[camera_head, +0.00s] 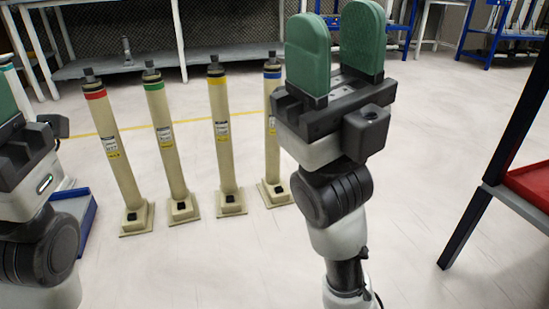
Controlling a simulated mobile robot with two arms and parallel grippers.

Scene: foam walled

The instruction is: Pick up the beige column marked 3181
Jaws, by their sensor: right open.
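Several beige columns stand upright in a row on the floor, each on a square foot. From left to right, one has a red band (118,150), one a green band (166,140), one a yellow band (222,130) and one a blue band (271,150). Their labels are too small to read, so I cannot tell which is 3181. My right gripper (335,45), with green pads, is open and empty, its pads pointing up. It partly covers the blue-banded column. My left gripper (8,105) is cut off at the left edge; its jaw opening is hidden.
A blue tray (76,208) lies on the floor left of the columns. A dark-framed rack with a red bin (530,184) stands at the right. White-framed tables (120,66) and blue-framed benches (492,32) are at the back. The floor in front of the columns is clear.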

